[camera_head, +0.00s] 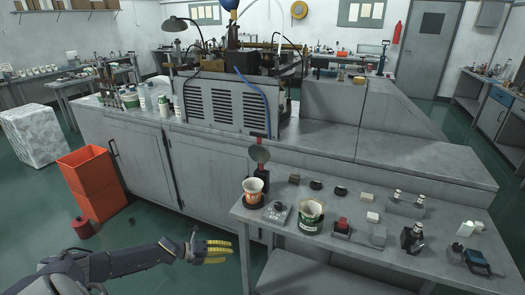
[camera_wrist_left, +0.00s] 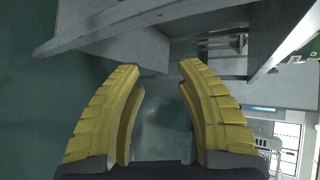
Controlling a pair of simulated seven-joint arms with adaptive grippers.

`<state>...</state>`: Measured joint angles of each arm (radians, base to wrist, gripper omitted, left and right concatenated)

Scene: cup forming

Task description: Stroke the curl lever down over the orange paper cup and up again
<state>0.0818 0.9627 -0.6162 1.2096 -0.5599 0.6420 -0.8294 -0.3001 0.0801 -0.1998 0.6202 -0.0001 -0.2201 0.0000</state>
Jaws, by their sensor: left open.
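The orange paper cup (camera_head: 253,187) stands upright near the left end of the grey table, in a dark holder. Just behind it rises a dark upright with a round grey disc (camera_head: 260,154) and a small red-topped part (camera_head: 261,137) above the cup; this looks like the curl lever, raised. My left gripper (camera_head: 229,252) has yellow fingers and is left of the table's front left corner, lower in the picture than the cup and apart from it. In the left wrist view its fingers (camera_wrist_left: 160,68) are spread with nothing between them. My right gripper is not in view.
Several small blocks and fixtures cover the table's right part. The grey table (camera_head: 285,240) edge lies beside my left gripper. Orange bins (camera_head: 88,180) stand on the floor at left.

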